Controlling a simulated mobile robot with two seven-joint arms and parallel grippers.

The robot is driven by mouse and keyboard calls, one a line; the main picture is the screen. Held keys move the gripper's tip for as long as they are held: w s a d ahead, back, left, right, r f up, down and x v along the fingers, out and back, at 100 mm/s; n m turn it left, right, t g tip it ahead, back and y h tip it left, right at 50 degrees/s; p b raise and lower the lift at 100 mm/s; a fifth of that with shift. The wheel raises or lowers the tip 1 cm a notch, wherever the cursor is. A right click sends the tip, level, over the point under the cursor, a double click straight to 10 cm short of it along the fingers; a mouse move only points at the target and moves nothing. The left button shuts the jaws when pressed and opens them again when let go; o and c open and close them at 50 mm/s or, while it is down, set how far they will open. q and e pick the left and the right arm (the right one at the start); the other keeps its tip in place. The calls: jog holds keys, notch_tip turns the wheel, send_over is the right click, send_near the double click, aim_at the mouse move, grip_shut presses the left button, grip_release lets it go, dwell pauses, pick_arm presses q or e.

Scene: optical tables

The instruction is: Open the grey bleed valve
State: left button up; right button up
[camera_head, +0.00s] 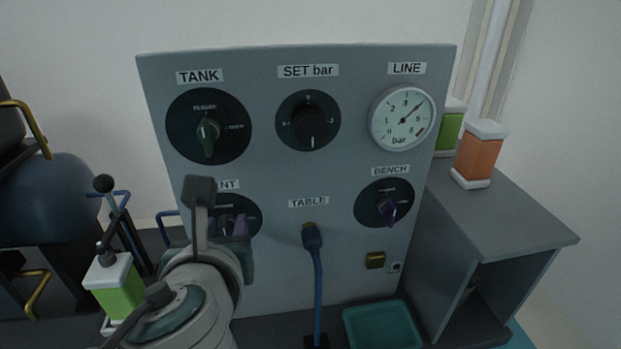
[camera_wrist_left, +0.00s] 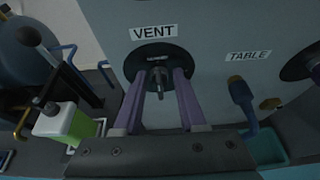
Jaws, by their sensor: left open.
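In the head view, the black VENT dial (camera_head: 254,207) is partly hidden behind my left arm. My left gripper (camera_wrist_left: 161,76) has two purple fingers, open, one on each side of the grey handle with a gap to each. It also shows in the head view (camera_head: 232,226) in front of the dial. My right gripper is not in view.
The grey panel also holds the TANK valve (camera_head: 207,134), SET bar knob (camera_head: 312,134), LINE gauge (camera_head: 402,118) and purple BENCH valve (camera_head: 387,208). A blue hose (camera_head: 318,285) hangs from the TABLE port. A green bottle (camera_head: 116,288) stands left, and a teal tray (camera_head: 381,327) lies below.

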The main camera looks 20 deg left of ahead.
pick_arm(q)
jog(key=shift+s+a, duration=0.1)
jog(key=shift+a, duration=0.1)
jog(key=shift+d, duration=0.1)
grip_shut()
dwell(0.4)
